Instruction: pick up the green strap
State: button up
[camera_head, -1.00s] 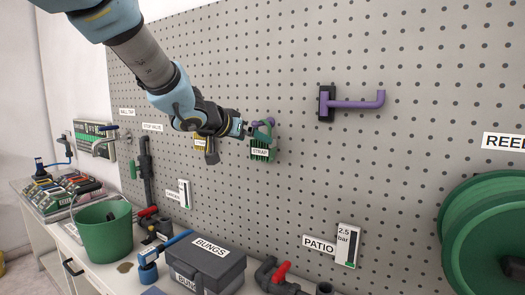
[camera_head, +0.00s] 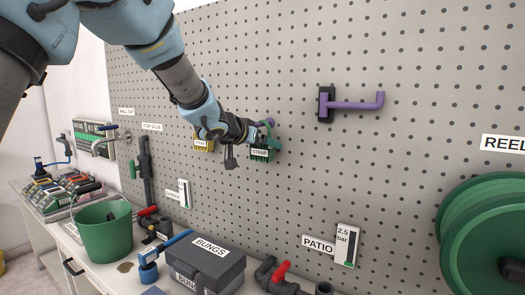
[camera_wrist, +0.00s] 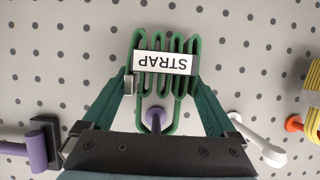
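The green strap (camera_head: 262,154) hangs in folded loops on the pegboard, with a white STRAP label. It also shows in the wrist view (camera_wrist: 180,85), where the label is upside down and a purple peg (camera_wrist: 154,118) sits inside its lower loop. My gripper (camera_head: 259,139) is at the strap. In the wrist view my gripper's dark green fingers (camera_wrist: 162,78) stand apart, one on each side of the strap's loops. The gripper looks open; whether the fingertips touch the strap is not clear. My gripper partly hides the strap's top in the head view.
A yellow strap (camera_head: 201,146) hangs to the left. A purple hook (camera_head: 350,104) sticks out of the pegboard (camera_head: 300,190) to the right. Below are a bungs box (camera_head: 208,262), a green bucket (camera_head: 104,236) and valves. A green reel (camera_head: 490,235) is at the right.

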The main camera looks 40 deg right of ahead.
jog(key=c, duration=0.7)
jog(key=shift+r, duration=0.1)
